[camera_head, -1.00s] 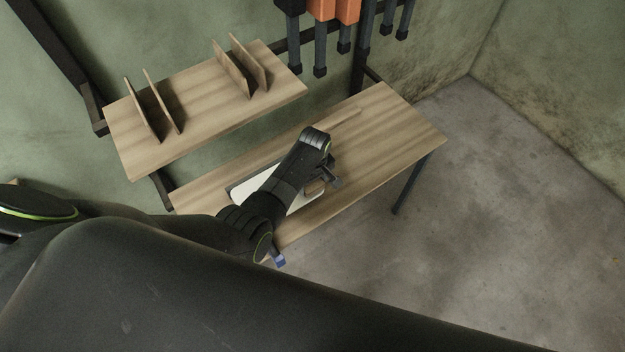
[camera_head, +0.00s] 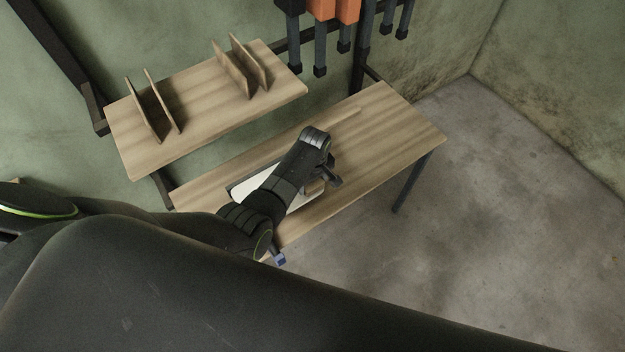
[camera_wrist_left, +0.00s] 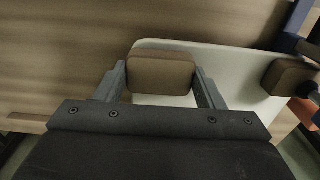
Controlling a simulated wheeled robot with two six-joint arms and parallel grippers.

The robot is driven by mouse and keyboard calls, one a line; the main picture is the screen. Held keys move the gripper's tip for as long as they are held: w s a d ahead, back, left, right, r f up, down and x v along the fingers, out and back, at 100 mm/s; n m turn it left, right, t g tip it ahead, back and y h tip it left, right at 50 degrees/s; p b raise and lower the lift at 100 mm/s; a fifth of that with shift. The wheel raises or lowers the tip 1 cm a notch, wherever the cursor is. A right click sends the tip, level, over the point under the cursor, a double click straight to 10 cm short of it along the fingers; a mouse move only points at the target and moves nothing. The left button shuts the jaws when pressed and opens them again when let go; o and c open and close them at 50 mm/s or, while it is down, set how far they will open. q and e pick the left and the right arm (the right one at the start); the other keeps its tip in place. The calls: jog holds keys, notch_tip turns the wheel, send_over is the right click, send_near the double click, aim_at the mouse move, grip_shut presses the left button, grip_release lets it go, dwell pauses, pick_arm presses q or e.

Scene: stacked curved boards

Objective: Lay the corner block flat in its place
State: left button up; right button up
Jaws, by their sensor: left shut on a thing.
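The corner block (camera_wrist_left: 160,74) is a small brown block with rounded corners. My left gripper (camera_wrist_left: 162,82) is shut on it, one finger on each side. In the wrist view the block overlaps the rounded corner of a white board (camera_wrist_left: 235,62); I cannot tell whether it touches the board. In the head view the block (camera_head: 314,187) shows beside my left gripper (camera_head: 327,178), at the right end of the white board (camera_head: 245,188), which my left arm partly covers. A second brown block (camera_wrist_left: 289,77) sits at the board's edge, right in the wrist view. My right gripper is not in view.
The wooden table (camera_head: 400,125) is clear on its right side, with a thin strip (camera_head: 345,117) along the back. A shelf (camera_head: 205,105) behind holds several upright thin boards. A small blue part (camera_head: 281,258) shows at the table's front edge. Tools hang on the wall.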

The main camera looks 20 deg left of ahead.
pick_arm(q)
jog(key=shift+f+b, duration=0.5)
jog(key=shift+f, duration=0.1)
dwell(0.3)
jog(key=o, duration=0.9)
jog(key=shift+r, duration=0.15)
notch_tip(320, 180, up, 6)
jog(key=p, duration=0.6)
jog(key=shift+s+d+p, duration=0.1)
jog(key=shift+p, duration=0.3)
jog(key=o, duration=0.4)
